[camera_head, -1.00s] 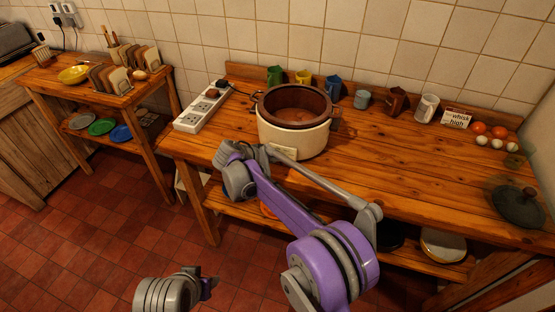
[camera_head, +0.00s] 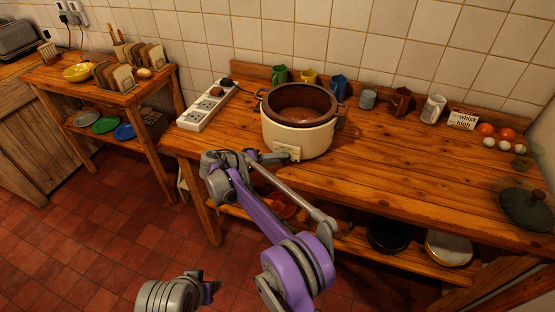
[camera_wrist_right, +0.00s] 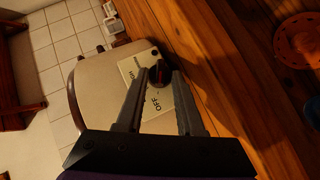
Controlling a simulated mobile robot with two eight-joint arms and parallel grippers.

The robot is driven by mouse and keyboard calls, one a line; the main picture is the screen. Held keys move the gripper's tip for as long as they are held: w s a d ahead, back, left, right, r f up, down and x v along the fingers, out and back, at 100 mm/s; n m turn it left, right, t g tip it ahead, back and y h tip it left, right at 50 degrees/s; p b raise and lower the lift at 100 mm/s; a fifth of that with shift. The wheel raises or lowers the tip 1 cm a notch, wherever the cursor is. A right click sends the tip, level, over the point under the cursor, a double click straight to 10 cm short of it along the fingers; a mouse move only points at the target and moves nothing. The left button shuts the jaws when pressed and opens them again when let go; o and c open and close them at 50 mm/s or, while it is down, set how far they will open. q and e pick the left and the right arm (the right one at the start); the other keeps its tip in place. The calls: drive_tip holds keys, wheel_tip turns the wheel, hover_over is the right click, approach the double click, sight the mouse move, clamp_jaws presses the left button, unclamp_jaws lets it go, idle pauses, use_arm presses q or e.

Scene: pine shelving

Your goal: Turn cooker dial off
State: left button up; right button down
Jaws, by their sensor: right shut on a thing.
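The cooker (camera_head: 318,138) is a cream pot with a brown inner bowl, standing upright on the wooden counter. Its pale control panel (camera_head: 290,149) faces my right arm. In the right wrist view the dial (camera_wrist_right: 159,76) is black with a red mark, and "OFF" is printed on the panel (camera_wrist_right: 131,66) beside it. My right gripper (camera_wrist_right: 162,80) is shut on the dial, one finger on each side; it also shows at the panel in the head view (camera_head: 274,157). The fingers hide part of the panel lettering. A grey part of my left arm shows at the bottom; its jaws are unclear.
A white power strip (camera_head: 208,107) lies left of the cooker. Several mugs (camera_head: 368,99) line the back of the counter. Eggs, tomatoes and a dark lid (camera_head: 526,209) are at the right. The counter (camera_head: 400,165) between cooker and lid is clear. Pans (camera_head: 388,236) sit on the shelf below.

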drive_tip(key=shift+f, duration=0.1)
drive_tip(key=c, duration=0.9)
unclamp_jaws()
drive_tip(key=shift+d, duration=0.1)
drive_tip(key=v, duration=1)
drive_tip(key=shift+s+a, duration=0.2)
drive_tip(key=shift+a, duration=0.1)
